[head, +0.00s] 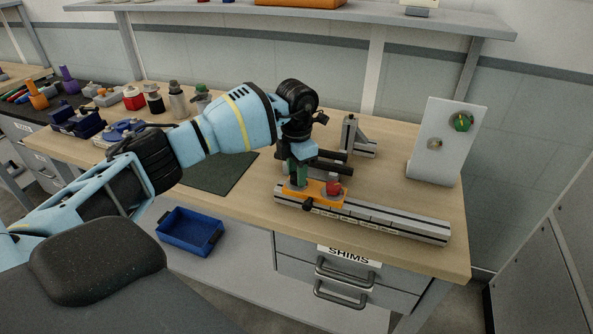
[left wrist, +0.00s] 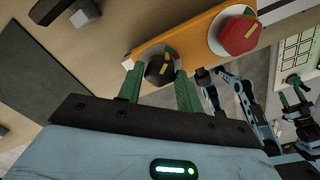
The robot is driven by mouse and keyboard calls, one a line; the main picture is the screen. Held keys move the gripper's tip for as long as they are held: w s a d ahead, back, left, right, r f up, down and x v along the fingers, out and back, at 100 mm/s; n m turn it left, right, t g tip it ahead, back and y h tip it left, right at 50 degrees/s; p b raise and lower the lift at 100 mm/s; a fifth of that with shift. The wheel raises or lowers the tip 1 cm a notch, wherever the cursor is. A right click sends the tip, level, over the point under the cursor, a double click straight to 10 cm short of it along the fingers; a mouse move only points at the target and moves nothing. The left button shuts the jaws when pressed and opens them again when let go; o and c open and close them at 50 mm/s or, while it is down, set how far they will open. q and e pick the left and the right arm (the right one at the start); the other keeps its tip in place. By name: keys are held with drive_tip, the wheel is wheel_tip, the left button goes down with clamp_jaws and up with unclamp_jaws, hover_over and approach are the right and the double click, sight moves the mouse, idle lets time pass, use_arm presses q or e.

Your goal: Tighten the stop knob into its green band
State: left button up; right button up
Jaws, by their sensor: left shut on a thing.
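The orange stop plate (head: 300,192) sits on the slotted metal rail (head: 390,219); it also shows in the left wrist view (left wrist: 200,42). My left gripper (head: 299,176) reaches down to the plate's left part. In the left wrist view its green fingers (left wrist: 158,84) are shut on a dark round knob (left wrist: 157,70) with a yellow pointer mark. My right gripper (left wrist: 290,96) shows small in the left wrist view.
A dark lever knob (head: 308,205) sticks out at the plate's front. A white upright panel (head: 435,150) with a green knob stands at the back right. A metal bracket (head: 350,135) stands behind the rail. A dark green mat (head: 222,174) lies left; a blue bin (head: 190,231) is lower.

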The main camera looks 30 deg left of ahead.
idle(0.3)
use_arm(q)
drive_tip(key=o, duration=1)
drive_tip(key=shift+r, duration=0.1)
drive_tip(key=shift+r, duration=3.8)
drive_tip(key=shift+f, duration=0.1)
